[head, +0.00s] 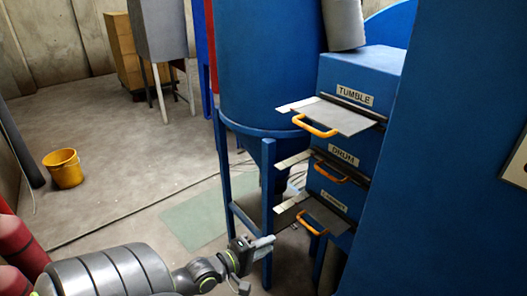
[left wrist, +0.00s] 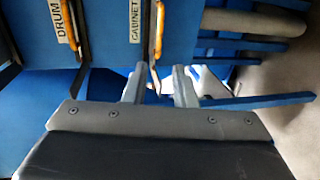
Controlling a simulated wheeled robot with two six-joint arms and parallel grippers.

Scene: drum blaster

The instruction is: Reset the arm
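My left arm (head: 110,272) reaches in from the lower left. Its gripper (head: 262,243) is in front of the blue machine's legs, left of and a little below the lowest orange handle (head: 310,224). In the left wrist view the gripper's two fingers (left wrist: 160,88) stand apart with nothing held between them. Beyond them are the CABINET handle (left wrist: 158,30) and the DRUM handle (left wrist: 80,25), both apart from the fingers. My right gripper is in neither view.
The blue cabinet (head: 385,75) carries TUMBLE (head: 314,127) and DRUM (head: 333,173) handles with protruding metal plates. A blue hopper (head: 265,70) stands on legs beside it. A yellow bucket (head: 64,170) stands at left. A large blue panel (head: 450,150) blocks the right. Open floor lies left.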

